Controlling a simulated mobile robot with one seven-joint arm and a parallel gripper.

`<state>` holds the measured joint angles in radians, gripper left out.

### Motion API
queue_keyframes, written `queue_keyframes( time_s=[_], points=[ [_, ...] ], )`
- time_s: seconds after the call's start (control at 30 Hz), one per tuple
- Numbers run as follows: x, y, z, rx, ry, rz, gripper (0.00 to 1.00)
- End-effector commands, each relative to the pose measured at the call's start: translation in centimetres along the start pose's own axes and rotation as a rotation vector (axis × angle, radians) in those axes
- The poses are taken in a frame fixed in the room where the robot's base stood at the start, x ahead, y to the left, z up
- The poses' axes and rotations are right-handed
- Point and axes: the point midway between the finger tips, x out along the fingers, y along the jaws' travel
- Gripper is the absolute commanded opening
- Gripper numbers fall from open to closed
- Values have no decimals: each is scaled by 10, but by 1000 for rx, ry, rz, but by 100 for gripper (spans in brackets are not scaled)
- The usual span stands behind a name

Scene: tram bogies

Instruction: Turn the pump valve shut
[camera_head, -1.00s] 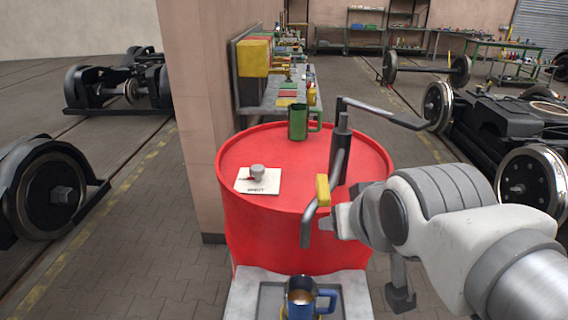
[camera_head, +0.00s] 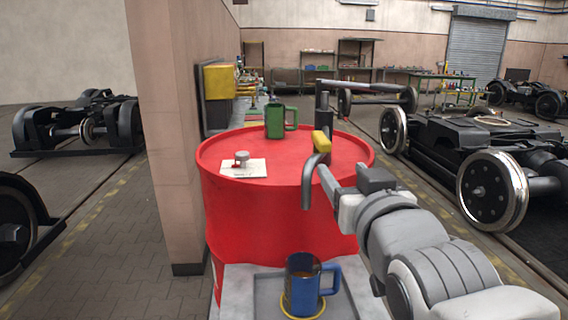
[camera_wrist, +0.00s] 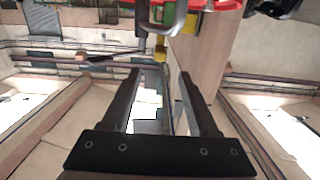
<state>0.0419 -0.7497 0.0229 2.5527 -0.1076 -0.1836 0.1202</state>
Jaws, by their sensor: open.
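The hand pump (camera_head: 323,112) stands on the red drum (camera_head: 280,215), with a grey curved spout (camera_head: 308,180) bending down at the front. Its yellow valve lever (camera_head: 321,142) sits on top of the spout. In the wrist view the yellow lever (camera_wrist: 160,47) appears just beyond the fingertips, roughly between them, with the spout (camera_wrist: 176,22) behind. My gripper (camera_wrist: 162,73) is open and empty. In the head view it is close to the right of the spout, partly hidden by my wrist. A blue mug (camera_head: 301,285) stands below the spout; its contents are barely visible.
The blue mug rests on a yellow ring in a grey tray (camera_head: 262,285). A wall pillar (camera_head: 170,150) stands left; bogies (camera_head: 465,155) stand right.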

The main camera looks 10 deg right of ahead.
Motion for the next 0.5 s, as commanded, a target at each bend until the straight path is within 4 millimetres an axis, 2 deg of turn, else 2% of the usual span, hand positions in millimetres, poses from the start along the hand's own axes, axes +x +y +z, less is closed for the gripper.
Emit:
queue_keyframes(
  time_s=[0.03,0.27,0.5],
  points=[
    [0,0,5,0,19,-2,60],
    [3,-2,0,0,51,-7,60],
    [21,-1,-3,0,47,-5,60]
  ],
)
